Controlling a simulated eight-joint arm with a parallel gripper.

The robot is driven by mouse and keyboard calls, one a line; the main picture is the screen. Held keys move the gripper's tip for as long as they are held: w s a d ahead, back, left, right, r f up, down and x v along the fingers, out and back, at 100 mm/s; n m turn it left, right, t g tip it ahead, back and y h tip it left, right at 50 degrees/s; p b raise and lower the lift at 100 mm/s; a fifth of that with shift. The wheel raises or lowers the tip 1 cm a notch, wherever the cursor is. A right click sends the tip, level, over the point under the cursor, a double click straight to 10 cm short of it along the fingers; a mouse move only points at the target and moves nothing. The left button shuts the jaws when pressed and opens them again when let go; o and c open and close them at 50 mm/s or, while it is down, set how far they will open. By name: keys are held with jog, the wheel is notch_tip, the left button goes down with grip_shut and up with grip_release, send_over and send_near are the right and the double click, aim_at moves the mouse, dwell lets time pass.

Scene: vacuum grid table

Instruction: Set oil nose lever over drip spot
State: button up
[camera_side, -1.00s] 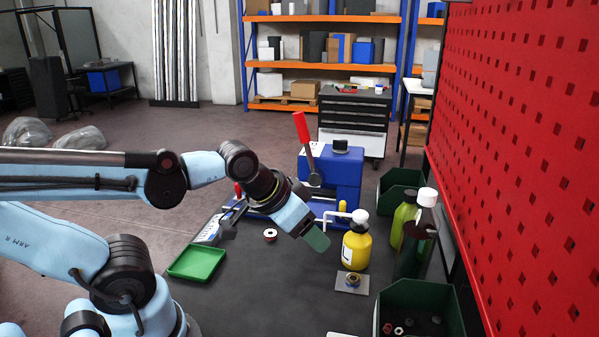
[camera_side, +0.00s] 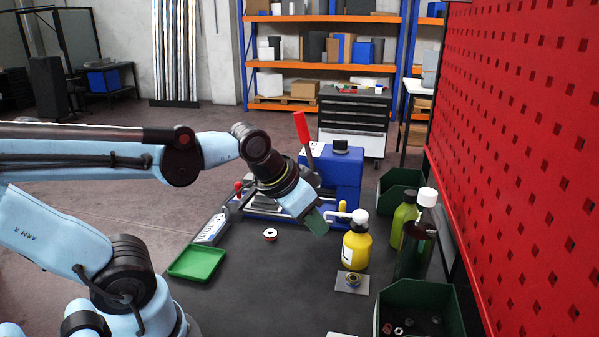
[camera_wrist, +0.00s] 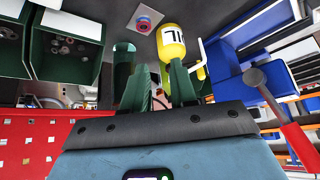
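The oil bottle (camera_side: 357,252) is yellow and stands upright on the dark table, with a white cap and a white nose lever (camera_side: 339,215) pointing left. The bottle also shows in the wrist view (camera_wrist: 172,43), with the lever (camera_wrist: 203,48) at its right. My gripper (camera_side: 318,226) has green fingers, apart and empty in the wrist view (camera_wrist: 160,80), just left of the lever.
A blue machine (camera_side: 340,175) with a red handle stands behind. Green bottles (camera_side: 404,215) stand right of the yellow one. A dark green bin (camera_side: 425,295) with small parts is at front right. The red panel (camera_side: 525,150) bounds the right.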

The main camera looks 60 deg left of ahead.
jog(key=w+a+r+g, duration=0.3)
jog(key=w+r, duration=0.2)
jog(key=w, duration=0.1)
jog(key=g, duration=0.4)
send_near(343, 201)
notch_tip(343, 201, down, 10)
jog(key=shift+s+f, duration=0.1)
jog(key=shift+s, duration=0.05)
jog(key=shift+c, duration=0.4)
grip_shut()
